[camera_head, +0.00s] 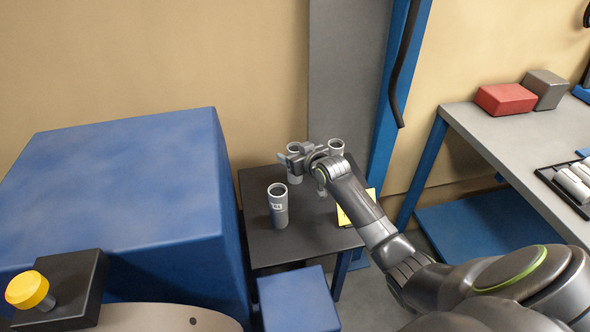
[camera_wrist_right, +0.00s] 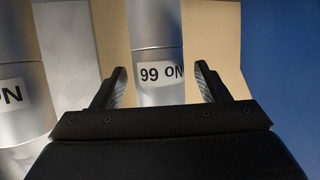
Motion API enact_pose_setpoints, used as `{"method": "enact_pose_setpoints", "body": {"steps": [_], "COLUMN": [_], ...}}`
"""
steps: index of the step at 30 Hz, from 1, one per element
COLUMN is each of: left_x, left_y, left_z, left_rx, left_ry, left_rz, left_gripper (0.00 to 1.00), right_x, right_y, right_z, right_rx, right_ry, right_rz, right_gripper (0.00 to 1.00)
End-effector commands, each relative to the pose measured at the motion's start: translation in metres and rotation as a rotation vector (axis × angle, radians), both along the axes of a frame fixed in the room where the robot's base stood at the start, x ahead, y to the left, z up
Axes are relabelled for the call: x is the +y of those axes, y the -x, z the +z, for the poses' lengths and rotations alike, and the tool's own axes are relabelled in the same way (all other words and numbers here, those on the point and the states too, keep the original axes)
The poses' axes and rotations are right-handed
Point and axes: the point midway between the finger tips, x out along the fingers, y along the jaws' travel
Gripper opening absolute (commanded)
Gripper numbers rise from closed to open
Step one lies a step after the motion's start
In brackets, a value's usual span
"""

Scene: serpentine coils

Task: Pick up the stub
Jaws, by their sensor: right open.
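Three grey cylindrical stubs stand upright on a small dark table (camera_head: 262,242): a near stub (camera_head: 279,212), a middle stub (camera_head: 294,174) and a far stub (camera_head: 336,147). My right gripper (camera_head: 288,159) is at the middle stub and partly covers it. In the right wrist view, the open right gripper (camera_wrist_right: 160,85) has a finger on each side of a silver stub labelled "99 ON" (camera_wrist_right: 155,40). Gaps show beside it, so no grip is visible. Another labelled stub (camera_wrist_right: 20,90) stands to the left. My left gripper is out of view.
A large blue block (camera_head: 120,180) stands left of the table, and a smaller blue box (camera_head: 298,300) in front. A yellow item (camera_head: 344,216) lies partly behind my right arm. A blue post (camera_head: 392,90) rises behind. A grey workbench (camera_head: 480,120) holds boxes at right.

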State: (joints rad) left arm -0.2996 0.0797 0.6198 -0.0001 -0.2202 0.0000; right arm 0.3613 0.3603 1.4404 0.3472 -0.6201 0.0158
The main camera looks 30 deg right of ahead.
Motion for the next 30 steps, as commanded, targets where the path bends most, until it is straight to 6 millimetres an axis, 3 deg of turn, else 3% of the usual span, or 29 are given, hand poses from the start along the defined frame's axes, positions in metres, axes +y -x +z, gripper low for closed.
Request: {"method": "enact_pose_setpoints", "body": {"steps": [8, 22, 30], "left_x": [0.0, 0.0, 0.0], "left_y": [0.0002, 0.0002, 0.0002], "left_z": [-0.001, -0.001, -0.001], "left_rx": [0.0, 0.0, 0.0], "left_ry": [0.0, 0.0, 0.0], "left_rz": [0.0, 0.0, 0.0], "left_gripper": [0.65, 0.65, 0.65], "right_x": [-0.0002, -0.0001, 0.0001], "right_y": [-0.0013, -0.0011, -0.0018], "right_z": [0.0, -0.0002, 0.0037], "right_rx": [0.001, 0.001, -0.004], "right_ry": [0.0, 0.0, 0.001], "right_rz": [0.0, 0.0, 0.0], "right_gripper": [0.68, 0.08, 0.06]}}
